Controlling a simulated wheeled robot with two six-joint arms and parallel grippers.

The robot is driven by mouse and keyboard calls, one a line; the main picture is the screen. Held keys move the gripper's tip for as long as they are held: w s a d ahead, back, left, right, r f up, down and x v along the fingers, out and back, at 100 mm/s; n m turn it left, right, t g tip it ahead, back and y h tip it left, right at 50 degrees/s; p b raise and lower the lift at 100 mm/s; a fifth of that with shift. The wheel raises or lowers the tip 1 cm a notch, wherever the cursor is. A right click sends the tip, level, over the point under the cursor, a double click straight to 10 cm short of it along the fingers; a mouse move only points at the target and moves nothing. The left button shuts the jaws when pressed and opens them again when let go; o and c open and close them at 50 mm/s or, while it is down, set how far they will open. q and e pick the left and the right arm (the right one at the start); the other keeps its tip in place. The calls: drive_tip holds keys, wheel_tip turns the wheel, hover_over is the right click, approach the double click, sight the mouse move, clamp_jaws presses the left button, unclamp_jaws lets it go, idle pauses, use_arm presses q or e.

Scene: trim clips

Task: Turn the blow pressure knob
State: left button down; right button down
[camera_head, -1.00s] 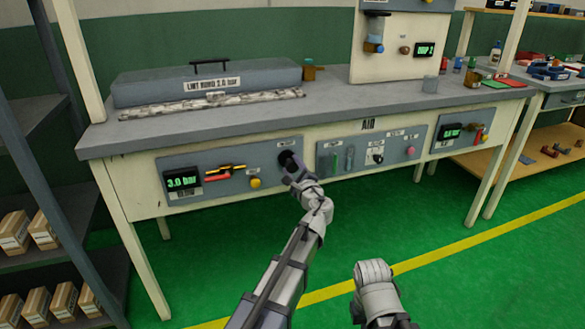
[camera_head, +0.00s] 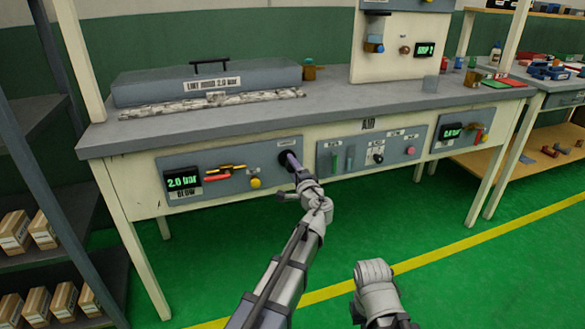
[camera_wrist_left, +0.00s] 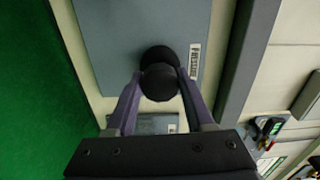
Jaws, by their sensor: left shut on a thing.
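The black blow pressure knob (camera_head: 284,157) is on the grey front panel under the bench top, mostly behind my fingers. In the left wrist view the round black knob (camera_wrist_left: 160,75) sits between my two purple fingers, beside a label strip. My left gripper (camera_head: 288,157) is shut on the knob and reaches it from the front; it also shows in the left wrist view (camera_wrist_left: 159,84). The display (camera_head: 183,181) at the panel's left reads 2.0 bar in green, above the word BLOW. My right arm is at the bottom, its fingers out of sight.
A yellow button (camera_head: 255,183) and a red and yellow tool-like part (camera_head: 225,172) are on the same panel. Another control panel (camera_head: 340,150) is just right. The green floor in front is clear.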

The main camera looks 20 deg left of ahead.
idle(0.5)
use_arm(q)
drive_tip(key=shift+c, duration=1.4)
unclamp_jaws()
drive_tip(key=shift+s, duration=0.1)
drive_tip(key=v, duration=0.7)
drive_tip(key=shift+s+d, duration=0.25)
drive_tip(key=shift+f, duration=0.1)
